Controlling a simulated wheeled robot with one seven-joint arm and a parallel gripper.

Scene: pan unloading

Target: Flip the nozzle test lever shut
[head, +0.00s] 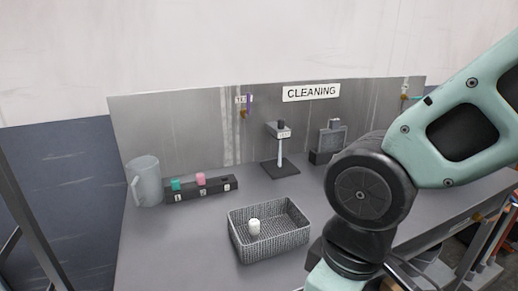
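A small stand (279,150) stands at the back middle of the bench, under the CLEANING sign. It has a dark base plate, a pale upright post and a grey head with a small label and a dark knob on top. It looks like the nozzle test fixture, but I cannot make out the lever or its position at this size. My arm fills the right side of the head view. My gripper is not in view, below or behind the visible links.
A grey wire basket (241,250) holding a white piece (254,227) sits front middle. A black numbered rack (215,192) with teal and pink pieces and a pale jug (145,182) stand left. A grey device (332,138) stands right of the stand, close behind my arm.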

